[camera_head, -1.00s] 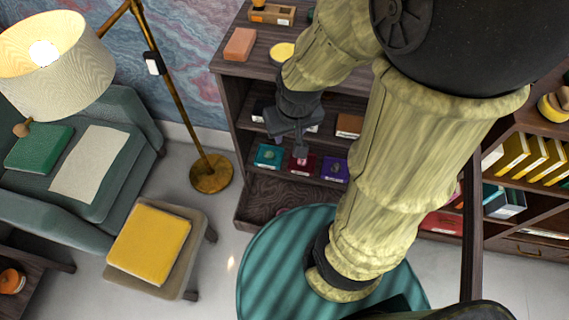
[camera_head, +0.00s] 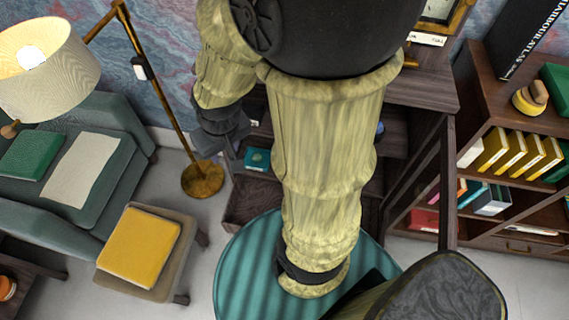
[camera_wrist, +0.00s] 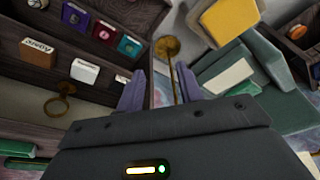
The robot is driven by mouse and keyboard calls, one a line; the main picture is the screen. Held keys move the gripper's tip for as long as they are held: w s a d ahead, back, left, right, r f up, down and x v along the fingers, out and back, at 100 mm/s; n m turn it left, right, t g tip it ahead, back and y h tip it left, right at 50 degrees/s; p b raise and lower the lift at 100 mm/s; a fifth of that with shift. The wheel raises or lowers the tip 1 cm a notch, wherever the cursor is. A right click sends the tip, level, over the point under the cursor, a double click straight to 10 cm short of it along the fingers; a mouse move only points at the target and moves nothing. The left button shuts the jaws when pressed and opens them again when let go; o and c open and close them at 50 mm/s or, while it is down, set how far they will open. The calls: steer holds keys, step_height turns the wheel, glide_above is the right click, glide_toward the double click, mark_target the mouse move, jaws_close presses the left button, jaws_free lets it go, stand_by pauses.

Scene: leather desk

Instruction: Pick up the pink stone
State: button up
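I cannot pick out a pink stone for certain in either current view. Small mineral boxes stand in the dark wooden shelf: a teal one (camera_wrist: 130,47), a dark red one (camera_wrist: 103,30) and a purple one (camera_wrist: 75,12) show in the wrist view, their contents too small to tell. The teal box also shows in the head view (camera_head: 257,158). My gripper (camera_wrist: 160,86) is open, its two fingers apart with nothing between them, above the shelf's edge and the floor. In the head view my arm hides most of the shelf and its top.
A brass lamp base (camera_head: 202,179) stands on the floor left of the shelf. A bookcase (camera_head: 497,225) stands at the right. A brass ring (camera_wrist: 58,106) shows near my gripper.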

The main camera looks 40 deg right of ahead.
steer(key=shift+o, duration=0.2)
steer(key=shift+o, duration=0.8)
steer(key=shift+w+f, duration=0.1)
steer(key=w+d+f+m+t+h+b, duration=0.15)
steer(key=w+f+m+b, duration=0.35)
steer(key=w+f+b, duration=0.5)
steer(key=w+d+f+m+t+h+b, duration=0.15)
steer(key=w+f+m+b, duration=0.3)
steer(key=f, duration=1.05)
steer(key=s+d+f+m+g+h+b, duration=0.1)
steer(key=d+f+m+g+h+b, duration=0.1)
steer(key=f, duration=0.7)
steer(key=s+d+f+m+g+h+b, duration=0.2)
steer(key=d+f+m+h+b, duration=0.3)
steer(key=d+f+h+b, duration=0.2)
step_height(320, 180, down, 3)
steer(key=d+b, duration=0.1)
steer(key=b, duration=0.1)
steer(key=shift+s+d+r+b, duration=0.15)
steer(key=shift+s+b, duration=0.15)
steer(key=b+x, duration=0.2)
steer(key=x, duration=0.9)
steer(key=shift+d+b, duration=0.3)
